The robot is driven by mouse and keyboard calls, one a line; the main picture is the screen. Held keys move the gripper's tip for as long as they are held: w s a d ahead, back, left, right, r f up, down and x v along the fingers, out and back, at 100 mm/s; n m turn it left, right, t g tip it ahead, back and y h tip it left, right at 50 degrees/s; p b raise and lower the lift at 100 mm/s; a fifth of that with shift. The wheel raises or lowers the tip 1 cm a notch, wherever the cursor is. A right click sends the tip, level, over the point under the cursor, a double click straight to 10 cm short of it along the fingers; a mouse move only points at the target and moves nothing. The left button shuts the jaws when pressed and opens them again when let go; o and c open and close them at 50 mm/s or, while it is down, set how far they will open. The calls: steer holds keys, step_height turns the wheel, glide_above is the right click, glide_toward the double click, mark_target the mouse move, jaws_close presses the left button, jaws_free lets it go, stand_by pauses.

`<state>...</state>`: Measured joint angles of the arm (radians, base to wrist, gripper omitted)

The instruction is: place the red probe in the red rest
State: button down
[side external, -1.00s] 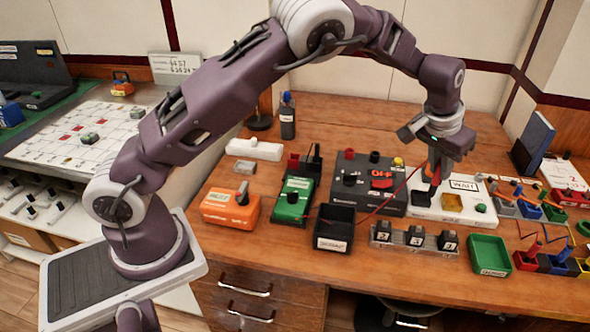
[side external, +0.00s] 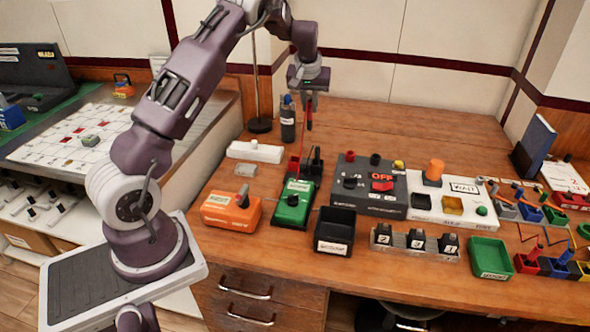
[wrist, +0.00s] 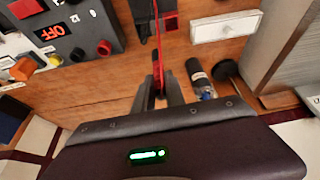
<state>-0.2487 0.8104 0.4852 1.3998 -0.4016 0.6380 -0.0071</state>
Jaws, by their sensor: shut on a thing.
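My gripper (side external: 308,98) is shut on the red probe (side external: 309,117) and holds it high above the back of the bench. In the wrist view the red probe (wrist: 157,72) sits between the fingers (wrist: 160,88). Its red lead runs down to the green meter (side external: 293,204). The red rest (side external: 294,163) is a small red block behind the meter, beside a similar black rest (side external: 316,158). The probe is well above the red rest and apart from it. The red rest also shows in the wrist view (wrist: 170,22). The probe's tip is hard to make out.
A dark bottle (side external: 288,121) and a lamp stand (side external: 260,124) stand behind. A white box (side external: 254,151) lies left of the rests. A grey panel reading OFF (side external: 370,200) and a white WAIT panel (side external: 450,208) are to the right. The back right bench is clear.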

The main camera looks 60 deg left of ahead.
steer(key=s+a+n, duration=0.1)
steer(key=s+a, duration=0.2)
steer(key=a, duration=0.1)
steer(key=f, duration=1.6)
steer(key=shift+w+f, duration=0.25)
steer(key=shift+f, duration=0.1)
steer(key=c, duration=1.4)
jaws_free()
